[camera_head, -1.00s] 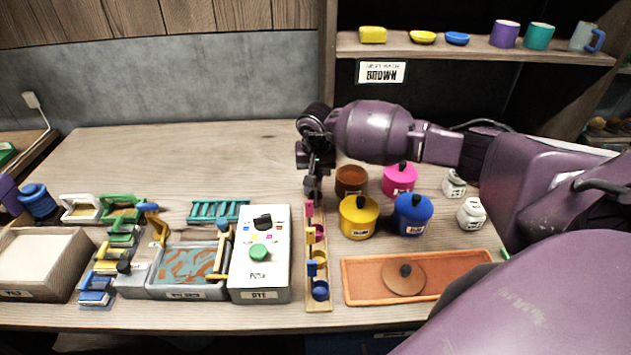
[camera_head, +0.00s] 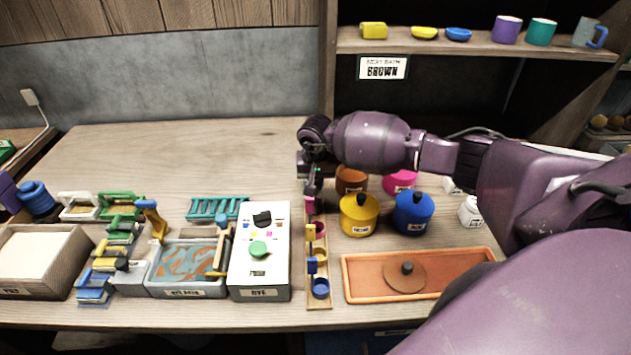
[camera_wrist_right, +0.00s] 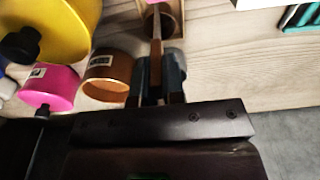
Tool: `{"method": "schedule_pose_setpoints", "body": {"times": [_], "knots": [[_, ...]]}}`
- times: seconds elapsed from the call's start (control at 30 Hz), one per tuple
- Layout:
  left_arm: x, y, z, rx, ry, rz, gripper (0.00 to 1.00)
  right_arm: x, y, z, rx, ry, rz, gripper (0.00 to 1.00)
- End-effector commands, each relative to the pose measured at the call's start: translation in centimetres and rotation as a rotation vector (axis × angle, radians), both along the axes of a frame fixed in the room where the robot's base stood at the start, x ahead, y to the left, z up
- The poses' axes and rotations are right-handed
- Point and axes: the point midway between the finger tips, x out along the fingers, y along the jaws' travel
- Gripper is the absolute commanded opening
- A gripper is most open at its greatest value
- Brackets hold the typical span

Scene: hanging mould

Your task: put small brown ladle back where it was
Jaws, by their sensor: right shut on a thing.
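My right gripper (camera_head: 312,192) is at the far end of the narrow wooden ladle rack (camera_head: 318,303). In the right wrist view its fingers (camera_wrist_right: 157,88) are shut on the upright handle of the small brown ladle (camera_wrist_right: 156,62). The ladle's bowl (camera_wrist_right: 160,24) is low, at the rack's end compartment; I cannot tell whether it rests on the bottom. In the head view the gripper hides the brown ladle. Pink, yellow and blue ladles stand in the rack's other compartments. My left gripper is not in view.
The open brown pot (camera_head: 350,180) is right beside the gripper, with pink, yellow (camera_head: 359,220) and blue (camera_head: 412,218) lidded pots close by. A brown lid (camera_head: 405,277) lies on the orange tray (camera_head: 362,292). A white dye box (camera_head: 262,278) stands left of the rack.

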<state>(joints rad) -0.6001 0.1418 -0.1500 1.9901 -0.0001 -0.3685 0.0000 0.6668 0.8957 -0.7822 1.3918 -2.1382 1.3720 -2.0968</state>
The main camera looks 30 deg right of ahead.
Motion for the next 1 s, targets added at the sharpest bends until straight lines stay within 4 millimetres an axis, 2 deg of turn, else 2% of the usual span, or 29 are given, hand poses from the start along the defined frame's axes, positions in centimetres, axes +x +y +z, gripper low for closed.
{"method": "schedule_pose_setpoints", "body": {"times": [0.1,0.13,0.27,0.67,0.8,1.0], "knots": [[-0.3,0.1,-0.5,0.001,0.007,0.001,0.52,0.0,0.0,-0.3,0.0,0.0,0.0,0.0],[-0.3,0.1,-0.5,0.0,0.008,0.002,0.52,0.0,0.0,-0.2,0.0,0.0,0.0,0.14],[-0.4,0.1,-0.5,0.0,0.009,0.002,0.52,0.0,0.0,-0.2,0.0,0.0,0.0,0.34],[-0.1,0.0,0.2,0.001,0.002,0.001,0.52,0.0,0.0,0.3,0.001,-0.001,0.0,0.35],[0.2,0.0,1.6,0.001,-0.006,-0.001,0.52,0.0,0.0,1.3,0.002,0.0,-0.001,0.35],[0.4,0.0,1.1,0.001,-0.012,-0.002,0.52,-0.3,0.1,4.9,-0.003,-0.003,0.002,0.35]]}}
